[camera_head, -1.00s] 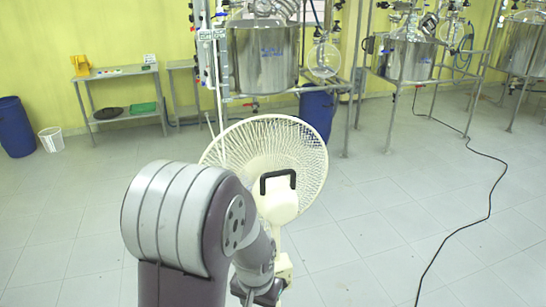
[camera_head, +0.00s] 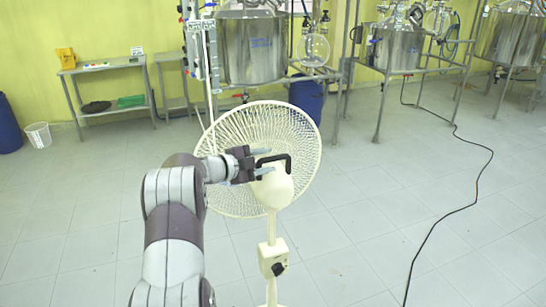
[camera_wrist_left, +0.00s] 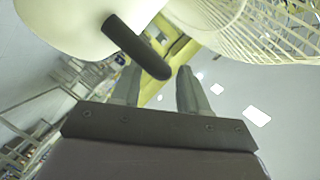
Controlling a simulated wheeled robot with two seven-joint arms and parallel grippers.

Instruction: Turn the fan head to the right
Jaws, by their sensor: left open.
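The cream fan head (camera_head: 272,187) with its round wire cage (camera_head: 240,135) stands upright on a pole in front of me in the head view. In the left wrist view, the black handle (camera_wrist_left: 135,46) ends close to the tips of the open fingers (camera_wrist_left: 157,80). I cannot tell whether it lies between them or touches them. My right gripper is not in view.
Steel reactors (camera_head: 250,48) on frames stand along the back. A metal shelf table (camera_head: 105,68), a blue barrel (camera_head: 8,125) and a white bin (camera_head: 38,135) are at the left. A black cable (camera_head: 478,190) lies on the floor at right. Floor around the fan is clear.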

